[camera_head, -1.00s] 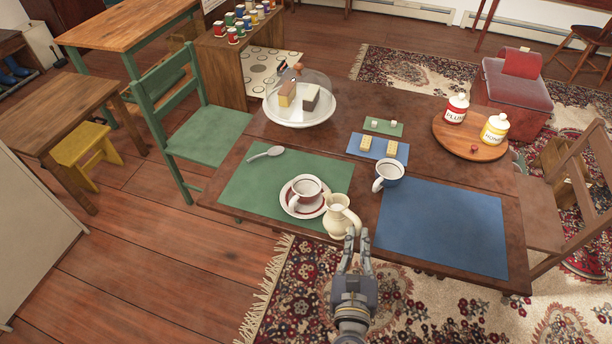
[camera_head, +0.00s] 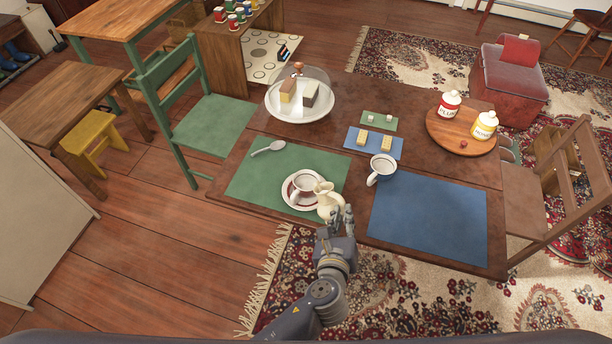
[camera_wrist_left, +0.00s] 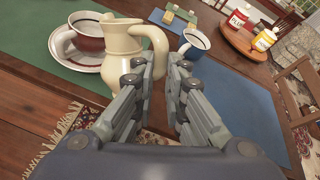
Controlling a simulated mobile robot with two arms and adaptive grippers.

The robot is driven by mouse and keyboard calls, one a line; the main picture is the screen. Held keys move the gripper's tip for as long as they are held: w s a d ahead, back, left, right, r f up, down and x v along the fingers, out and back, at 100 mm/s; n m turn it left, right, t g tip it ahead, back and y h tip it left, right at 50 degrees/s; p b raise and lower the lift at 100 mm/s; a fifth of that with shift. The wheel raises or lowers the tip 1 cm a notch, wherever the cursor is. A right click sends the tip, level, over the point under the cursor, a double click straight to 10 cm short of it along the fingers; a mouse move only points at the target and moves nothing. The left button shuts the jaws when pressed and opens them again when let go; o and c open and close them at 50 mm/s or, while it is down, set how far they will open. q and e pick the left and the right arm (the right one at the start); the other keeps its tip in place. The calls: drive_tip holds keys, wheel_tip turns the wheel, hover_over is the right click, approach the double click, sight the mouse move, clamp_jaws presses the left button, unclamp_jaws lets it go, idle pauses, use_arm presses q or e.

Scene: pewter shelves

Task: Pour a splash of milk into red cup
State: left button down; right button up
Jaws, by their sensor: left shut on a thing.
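The cream milk jug (camera_head: 326,203) stands upright at the front edge of the table, close beside the red cup. My left gripper (camera_head: 343,212) is shut on the jug's handle, which passes between the fingers in the wrist view (camera_wrist_left: 160,60). I cannot tell whether the jug's base touches the table. The red cup (camera_head: 304,185), white with a red band, sits on a red-rimmed saucer (camera_head: 288,196) on the green mat (camera_head: 250,180). In the wrist view the red cup (camera_wrist_left: 88,40) is left of the jug. My right gripper is not in view.
A blue-banded cup (camera_head: 381,171) stands right of the jug, by the blue mat (camera_head: 430,215). A domed cake plate (camera_head: 300,112) and a round wooden tray (camera_head: 450,138) with two canisters stand farther back. A spoon (camera_head: 268,147) lies on the green mat.

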sight(337, 196)
use_arm(q)
drive_tip(key=shift+w+a+r, duration=0.1)
drive_tip(key=shift+w+r, duration=0.1)
drive_tip(key=shift+w+a+r+p, duration=0.1)
drive_tip(key=shift+w+a+p, duration=0.05)
drive_tip(key=shift+p, duration=0.5)
drive_tip(key=shift+w+n+g+p, duration=0.15)
drive_tip(key=shift+n+g+p, duration=0.15)
drive_tip(key=shift+p, duration=0.05)
drive_tip(key=shift+w+a+r+p, duration=0.15)
drive_tip(key=shift+r+p, duration=0.05)
drive_tip(key=shift+p, duration=0.15)
drive_tip(key=shift+w+a+r+g+p, duration=0.2)
drive_tip(key=shift+r+g+p, duration=0.2)
drive_tip(key=shift+p, duration=0.5)
idle(0.4)
drive_tip(key=shift+r+n+p, duration=0.1)
drive_tip(key=shift+n+p, duration=0.2)
drive_tip(key=shift+w+a+r+g+h+p, duration=0.25)
drive_tip(key=shift+r+g+p, duration=0.25)
drive_tip(key=shift+p, duration=0.55)
drive_tip(key=shift+w+a+r+n+g+h+p, duration=0.15)
drive_tip(key=shift+w+r+n+g+h+p, duration=0.3)
drive_tip(key=shift+p, duration=0.8)
